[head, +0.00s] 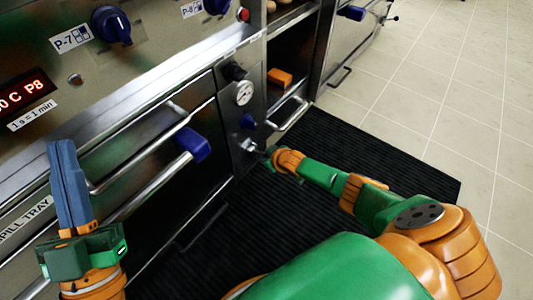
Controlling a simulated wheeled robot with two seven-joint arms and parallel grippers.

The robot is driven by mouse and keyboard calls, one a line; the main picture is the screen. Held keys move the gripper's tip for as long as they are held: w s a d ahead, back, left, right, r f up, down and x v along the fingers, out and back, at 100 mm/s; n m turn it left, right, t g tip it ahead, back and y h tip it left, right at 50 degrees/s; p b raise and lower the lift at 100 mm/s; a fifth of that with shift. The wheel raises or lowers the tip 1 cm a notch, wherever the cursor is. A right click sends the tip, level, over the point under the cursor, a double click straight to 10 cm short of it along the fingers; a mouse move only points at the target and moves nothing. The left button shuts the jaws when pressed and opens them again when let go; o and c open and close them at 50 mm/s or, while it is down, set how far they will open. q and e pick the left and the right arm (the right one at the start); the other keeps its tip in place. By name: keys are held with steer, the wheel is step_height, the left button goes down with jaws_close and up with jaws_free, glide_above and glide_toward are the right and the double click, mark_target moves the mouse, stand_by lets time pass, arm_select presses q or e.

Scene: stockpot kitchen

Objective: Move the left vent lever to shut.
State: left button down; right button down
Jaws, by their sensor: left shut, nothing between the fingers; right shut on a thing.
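A blue grip (192,143) at the end of a steel bar sticks out from the left oven front; I take it for the left vent lever but cannot be sure. My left gripper (66,150) is at the left, its blue fingers pointing up, shut and empty. It is to the left of the blue grip and apart from it. My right gripper (264,153) is at the narrow panel beside the oven, shut on a small metal fitting (249,145). Its fingertips are small and partly hidden by the wrist.
The narrow panel has a round gauge (244,93), a black knob (234,71) and a blue knob (248,121). An orange block (280,78) lies in the open bay. Another blue grip (350,13) is farther right. A black mat (380,155) covers the floor in front.

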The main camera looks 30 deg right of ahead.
arm_select(q)
steer(key=shift+w+f+g+y, duration=0.4)
steer(key=shift+w+f+g, duration=0.25)
steer(key=shift+f, duration=0.3)
steer(key=shift+w+f+g+y, duration=0.4)
steer(key=shift+w+f+g, duration=0.2)
steer(key=shift+f, duration=0.35)
arm_select(e)
steer(key=shift+r+g, duration=0.2)
steer(key=shift+g, duration=0.1)
steer(key=c, duration=0.5)
jaws_free()
arm_select(q)
steer(key=shift+r+p, duration=0.1)
steer(key=shift+p, duration=0.2)
